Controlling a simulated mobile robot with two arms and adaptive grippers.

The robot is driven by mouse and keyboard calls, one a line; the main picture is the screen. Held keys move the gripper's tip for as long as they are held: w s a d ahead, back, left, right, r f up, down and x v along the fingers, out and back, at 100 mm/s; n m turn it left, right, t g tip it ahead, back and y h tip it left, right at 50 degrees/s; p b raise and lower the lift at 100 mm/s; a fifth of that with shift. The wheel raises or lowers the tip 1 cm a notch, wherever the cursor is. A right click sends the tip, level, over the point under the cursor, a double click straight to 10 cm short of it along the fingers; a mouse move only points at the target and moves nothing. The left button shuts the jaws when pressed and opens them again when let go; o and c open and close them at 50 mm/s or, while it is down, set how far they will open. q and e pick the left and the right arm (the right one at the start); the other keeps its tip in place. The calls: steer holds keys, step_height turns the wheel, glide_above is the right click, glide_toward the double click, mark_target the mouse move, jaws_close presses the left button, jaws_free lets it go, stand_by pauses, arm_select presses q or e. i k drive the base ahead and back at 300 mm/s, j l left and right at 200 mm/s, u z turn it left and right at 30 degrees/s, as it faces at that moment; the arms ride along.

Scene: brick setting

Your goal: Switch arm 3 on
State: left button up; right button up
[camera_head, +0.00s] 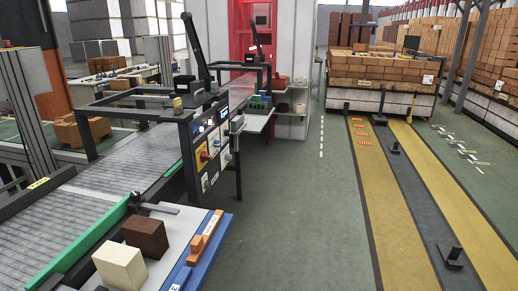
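A control panel (211,142) is mounted on the side of the black frame over the roller conveyor (130,165), left of the middle. It carries a lit screen, a yellow-and-red switch (204,156) and several small buttons and plates. Their labels are too small to read, so I cannot tell which belongs to arm 3 or how it is set. A black jointed arm (194,45) stands upright on that frame. Another similar black arm (257,40) stands farther back before a red-lit opening. Neither of my grippers shows in the head view.
A cream block (120,266) and a dark brown block (146,236) sit on a bench at the lower front, beside an orange piece (205,236). Brick stacks (385,68) stand on a white-sided platform at the back right. The green floor (300,215) right of the conveyor is clear.

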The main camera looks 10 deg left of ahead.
mark_target(205, 156)
steer(key=i+l, duration=0.2)
steer(key=i, duration=0.25)
steer(key=i+l, duration=0.2)
steer(key=i, duration=0.25)
steer(key=i+l, duration=0.25)
steer(key=i, duration=0.2)
steer(key=i+l, duration=0.2)
steer(key=i, duration=0.25)
